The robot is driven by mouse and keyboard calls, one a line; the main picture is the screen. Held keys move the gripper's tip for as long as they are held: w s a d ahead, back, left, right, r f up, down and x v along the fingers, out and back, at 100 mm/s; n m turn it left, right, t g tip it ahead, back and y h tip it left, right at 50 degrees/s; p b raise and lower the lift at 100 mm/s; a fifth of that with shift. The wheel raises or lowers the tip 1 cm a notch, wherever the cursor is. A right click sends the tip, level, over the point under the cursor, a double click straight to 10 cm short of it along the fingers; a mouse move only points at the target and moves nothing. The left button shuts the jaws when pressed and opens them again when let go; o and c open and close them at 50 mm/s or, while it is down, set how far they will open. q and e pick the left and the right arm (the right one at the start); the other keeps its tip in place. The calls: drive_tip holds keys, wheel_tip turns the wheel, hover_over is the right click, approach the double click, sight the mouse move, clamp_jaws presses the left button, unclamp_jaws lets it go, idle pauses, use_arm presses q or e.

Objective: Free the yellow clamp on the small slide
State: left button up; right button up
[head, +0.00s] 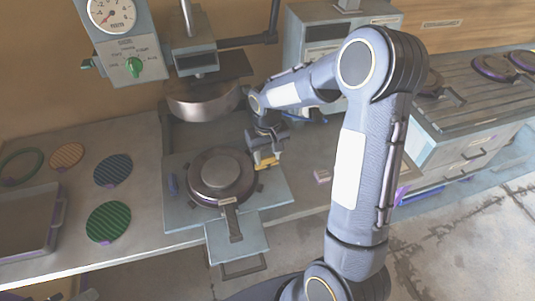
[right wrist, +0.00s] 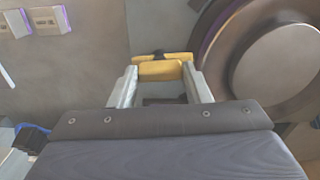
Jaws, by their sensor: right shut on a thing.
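The yellow clamp (head: 266,162) sits at the right edge of the small slide (head: 280,189), beside the round dark mould (head: 220,176) on it. My right gripper (head: 264,150) reaches down onto the clamp from above. In the right wrist view the yellow clamp (right wrist: 160,69) lies between the two fingertips of my right gripper (right wrist: 162,78), which are shut on it. The round mould (right wrist: 285,60) shows just right of the fingers there. Whether the clamp presses on the slide is hidden by the gripper. My left gripper is not in view.
The press head (head: 203,100) hangs above and behind the slide. A gauge panel with a green knob (head: 134,66) stands at upper left. Green, blue and orange discs and a grey tray (head: 28,225) lie on the left. A ribbed counter (head: 460,95) stands at right.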

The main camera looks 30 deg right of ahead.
sight(267, 157)
drive_tip(key=n, duration=0.4)
drive_tip(key=shift+b, duration=0.3)
drive_tip(key=n, duration=0.4)
drive_tip(key=shift+n, duration=0.3)
drive_tip(key=n, duration=0.4)
drive_tip(key=shift+n, duration=0.3)
drive_tip(key=shift+w+n, duration=0.1)
drive_tip(key=shift+n, duration=1.7)
drive_tip(key=o, duration=0.7)
wheel_tip(267, 157, up, 8)
drive_tip(key=shift+f, duration=0.1)
